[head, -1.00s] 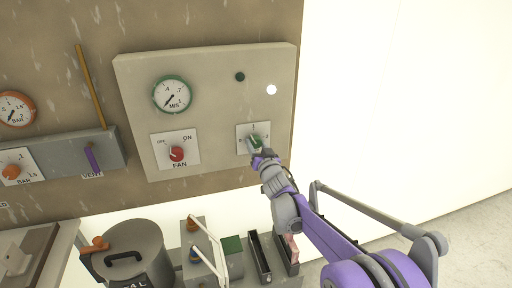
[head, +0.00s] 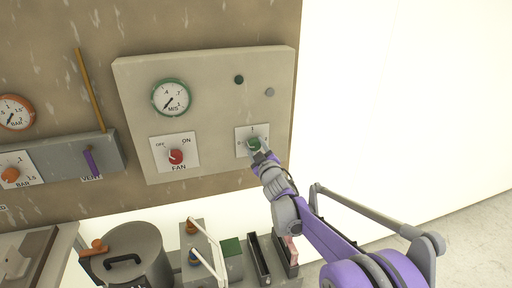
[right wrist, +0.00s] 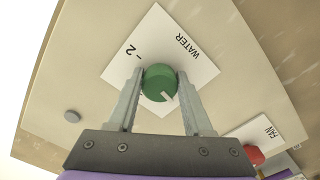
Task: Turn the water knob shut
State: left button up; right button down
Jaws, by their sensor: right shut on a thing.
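The green water knob (right wrist: 158,82) sits on a white plate (right wrist: 190,62) marked WATER in the right wrist view. Its white pointer mark faces down and to the right there. The knob also shows in the head view (head: 254,144) at the lower right of the beige panel, partly covered by my gripper. My right gripper (right wrist: 159,78) is shut on the knob, one finger on each side. In the head view the right gripper (head: 262,155) reaches up to it from below. My left gripper is not in view.
The panel (head: 215,110) also bears a green-rimmed gauge (head: 171,97), a red FAN knob (head: 176,156), a dark green lamp (head: 239,79) and a grey unlit lamp (head: 269,92). Below stand a grey pot (head: 140,250) and boxes.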

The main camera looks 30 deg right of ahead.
jog(key=shift+n, duration=0.9)
jog(key=shift+c, duration=1.5)
grip_release()
jog(key=b+v, duration=0.1)
jog(key=v, duration=0.9)
jog(key=shift+s, duration=0.4)
